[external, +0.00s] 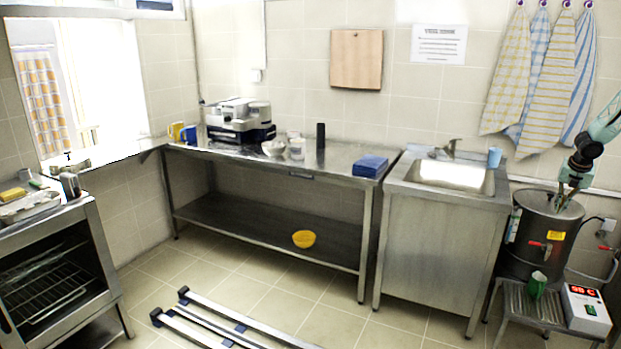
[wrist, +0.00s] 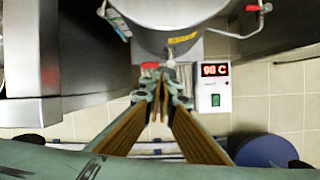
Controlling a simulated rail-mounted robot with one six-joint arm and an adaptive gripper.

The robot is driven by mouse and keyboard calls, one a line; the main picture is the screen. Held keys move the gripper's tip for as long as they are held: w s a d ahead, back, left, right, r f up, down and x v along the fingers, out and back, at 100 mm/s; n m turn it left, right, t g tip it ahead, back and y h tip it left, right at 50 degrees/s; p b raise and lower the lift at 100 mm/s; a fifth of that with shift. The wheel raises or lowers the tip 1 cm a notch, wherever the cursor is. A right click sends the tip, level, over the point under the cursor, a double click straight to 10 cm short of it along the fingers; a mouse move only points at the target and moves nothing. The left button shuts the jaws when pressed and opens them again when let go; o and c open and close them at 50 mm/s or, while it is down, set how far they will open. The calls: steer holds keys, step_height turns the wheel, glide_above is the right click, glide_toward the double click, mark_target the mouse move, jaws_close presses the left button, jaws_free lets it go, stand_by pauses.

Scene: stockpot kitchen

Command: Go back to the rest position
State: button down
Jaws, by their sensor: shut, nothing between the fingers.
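My gripper (external: 562,202) hangs from the teal arm at the right of the external view, fingers pointing down, in front of or above the stockpot's lid; the exact gap cannot be told. In the wrist view its brown fingers (wrist: 161,100) come together near the middle, shut with nothing held. The steel stockpot (external: 531,243) stands upright with its lid on and a red-handled tap. It also fills the top of the wrist view (wrist: 166,12).
A green cup (external: 537,285) stands on the low stand (external: 517,302) below the tap, beside the controller box (external: 587,309) with a lit red display. The sink unit (external: 437,240) is left of the pot. Towels (external: 553,85) hang behind. Floor rails (external: 235,325) lie in front.

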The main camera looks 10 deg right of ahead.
steer(key=s+d+r+m, duration=0.3)
steer(key=d+r, duration=0.2)
steer(key=r, duration=0.4)
steer(key=s+d+r+m, duration=0.2)
steer(key=d+r+m, duration=0.15)
steer(key=r, duration=0.65)
steer(key=s+d+r+m+b, duration=0.2)
steer(key=s+d+r+m, duration=0.6)
steer(key=s+r, duration=0.6)
steer(key=s+d+r+m, duration=0.2)
steer(key=s+r+m, duration=0.15)
steer(key=s, duration=0.55)
steer(key=s+d+r+m+b, duration=0.1)
steer(key=s+d+r+m, duration=0.25)
steer(key=s, duration=0.65)
steer(key=s+d+r+m, duration=0.2)
steer(key=s+r, duration=0.2)
steer(key=s, duration=0.5)
steer(key=s+a+m+y, duration=0.1)
steer(key=s+m, duration=0.2)
steer(key=s, duration=0.7)
steer(key=shift+s+a+f+m+t+y+b, duration=0.25)
steer(key=shift+a+f+m+t+y+b, duration=0.05)
steer(key=shift+m+t+y, duration=0.1)
step_height(320, 180, down, 13)
steer(key=b, duration=1.3)
steer(key=shift+f, duration=0.15)
